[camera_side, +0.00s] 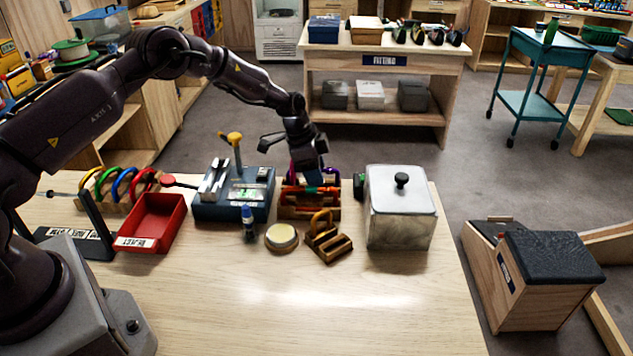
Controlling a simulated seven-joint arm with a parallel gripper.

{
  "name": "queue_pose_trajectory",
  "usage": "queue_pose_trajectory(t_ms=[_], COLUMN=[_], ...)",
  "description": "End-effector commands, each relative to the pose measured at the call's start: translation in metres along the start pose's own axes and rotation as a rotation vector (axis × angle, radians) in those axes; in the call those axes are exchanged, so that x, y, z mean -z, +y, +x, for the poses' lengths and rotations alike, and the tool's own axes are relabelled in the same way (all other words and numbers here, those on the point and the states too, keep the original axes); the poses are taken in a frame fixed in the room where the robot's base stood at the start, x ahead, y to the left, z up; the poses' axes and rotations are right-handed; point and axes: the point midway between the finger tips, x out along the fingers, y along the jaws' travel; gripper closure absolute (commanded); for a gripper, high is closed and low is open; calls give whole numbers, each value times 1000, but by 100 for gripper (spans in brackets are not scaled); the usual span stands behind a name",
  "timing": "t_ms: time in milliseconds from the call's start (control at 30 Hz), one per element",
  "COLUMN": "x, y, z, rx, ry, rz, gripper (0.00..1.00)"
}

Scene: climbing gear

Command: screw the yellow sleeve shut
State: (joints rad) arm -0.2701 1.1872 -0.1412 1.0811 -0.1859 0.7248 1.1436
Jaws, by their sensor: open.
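A yellow-brown carabiner (321,221) stands upright in a small wooden holder (333,247) at the front middle of the bench. Its sleeve is too small to make out. My gripper (308,178) is open and points down over a wooden rack (296,212) behind that holder. Purple loops (331,174) and an orange-red piece show at this rack, partly hidden by my gripper. Whether the jaws touch anything there cannot be told. A yellow-orange knob (233,138) tops a post on the blue device (232,207) to the left.
A red reject tray (150,224) and a rack of coloured carabiners (119,185) lie left. A blue-capped bottle (249,224) and a round tin (282,238) stand near the holder. A lidded metal box (398,217) stands right. The bench front is clear.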

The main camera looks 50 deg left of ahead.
Motion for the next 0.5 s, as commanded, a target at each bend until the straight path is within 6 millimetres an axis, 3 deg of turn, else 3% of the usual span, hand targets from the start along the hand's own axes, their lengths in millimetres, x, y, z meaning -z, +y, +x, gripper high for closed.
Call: queue_pose_trajectory(t_ms=[500], x=[0], y=[-11], z=[0], rx=[0], ry=[0], rz=[0], gripper=[53])
